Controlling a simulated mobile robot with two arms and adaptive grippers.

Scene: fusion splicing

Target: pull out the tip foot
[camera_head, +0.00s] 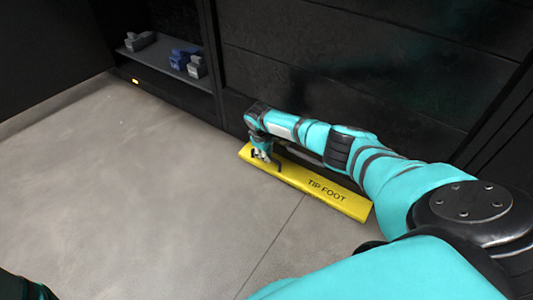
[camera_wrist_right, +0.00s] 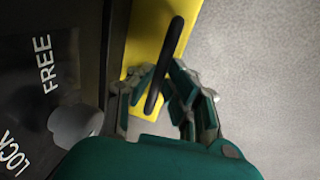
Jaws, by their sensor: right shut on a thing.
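The tip foot (camera_head: 345,205) is a long yellow bar marked TIP FOOT. It lies low along the base of the dark cabinet, over the grey floor. My right gripper (camera_head: 264,157) reaches down to the left part of the bar. In the right wrist view, its two fingers (camera_wrist_right: 163,86) are shut on the black handle (camera_wrist_right: 174,42) that stands on the yellow surface (camera_wrist_right: 147,38). My left gripper is not in view.
A grey knob (camera_wrist_right: 77,124) with FREE and LOCK labels sits on the dark panel beside the gripper. An open shelf (camera_head: 172,70) at upper left holds small grey and blue objects (camera_head: 182,57). The grey floor (camera_head: 140,190) before the bar is clear.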

